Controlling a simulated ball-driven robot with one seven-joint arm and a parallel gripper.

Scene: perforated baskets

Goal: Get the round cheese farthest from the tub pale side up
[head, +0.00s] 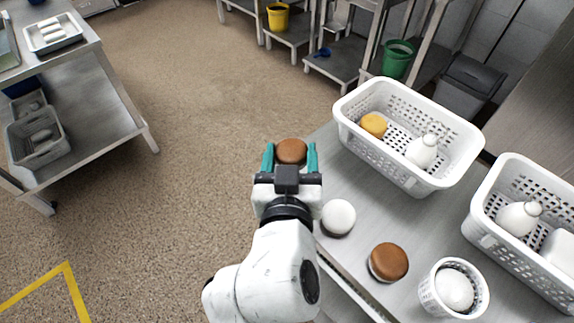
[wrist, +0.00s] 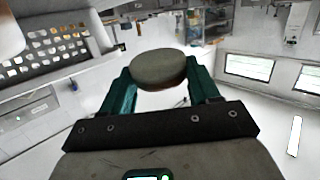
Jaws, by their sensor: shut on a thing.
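My gripper (head: 291,160) is shut on a round cheese (head: 291,151), its teal fingers on either side of it. The cheese shows a brown face in the head view; in the wrist view the held cheese (wrist: 159,68) shows a dull grey-brown face and rim. It appears held up by the table's left edge. Another round cheese (head: 388,261), brown on top with a pale lower rim, lies on the table. A round white thing (head: 338,217) lies between the two. The small white perforated tub (head: 427,295) stands at the lower right with a white round thing inside.
A white perforated basket (head: 396,162) holds a yellow-orange round thing (head: 374,124) and a white bottle (head: 422,150). Another basket (head: 487,238) at the right holds a white bottle and a white block. Bare steel table (head: 375,212) shows between the baskets and the loose things.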

